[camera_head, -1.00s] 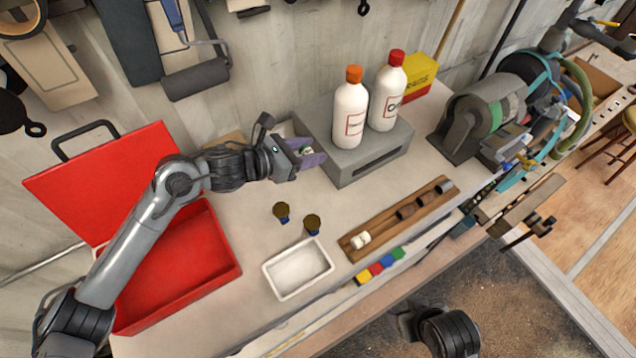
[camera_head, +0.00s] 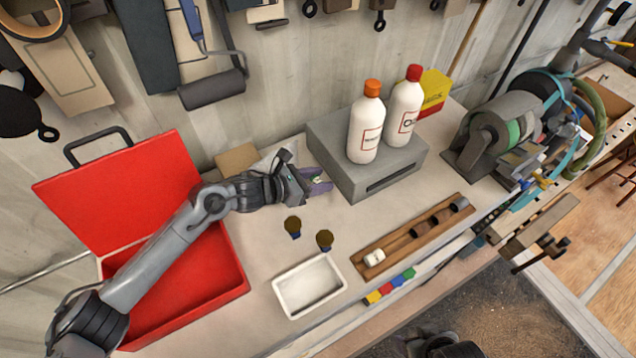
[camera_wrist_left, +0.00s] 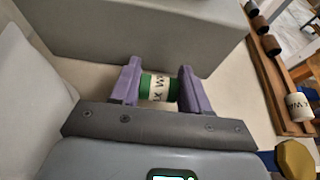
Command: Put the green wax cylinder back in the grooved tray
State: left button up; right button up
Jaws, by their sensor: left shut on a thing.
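The green wax cylinder (camera_wrist_left: 158,87) has a pale label with dark lettering and green bands. My left gripper (camera_wrist_left: 160,85) is shut on it, one purple finger on each side. In the head view this gripper (camera_head: 318,181) is beside the left end of the grey block, over the bench. The grooved wooden tray (camera_head: 392,247) lies to its right, near the bench's front edge. A white-labelled cylinder (camera_head: 374,257) is at the tray's left end, with dark round shapes and a grey one further right. My right gripper does not show.
Two white bottles (camera_head: 366,130) stand on the grey block (camera_head: 385,178). A white dish (camera_head: 309,286) and two small dark-topped items (camera_head: 293,226) are on the bench between gripper and dish. An open red case (camera_head: 215,290) is at left; a grinder (camera_head: 490,135) is at right.

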pick_arm(q)
notch_tip(320, 180, down, 2)
jog(key=shift+f, duration=0.2)
jog(key=shift+f, duration=0.1)
jog(key=shift+f, duration=0.1)
jog(key=o, duration=1.1)
jog(key=shift+a+r, duration=0.1)
jog(key=shift+r, duration=0.15)
notch_tip(320, 180, up, 4)
jog(key=b, duration=0.2)
send_over(284, 208)
jog(key=shift+f, duration=0.1)
jog(key=shift+s+a+r, duration=0.35)
jog(key=shift+a, duration=0.1)
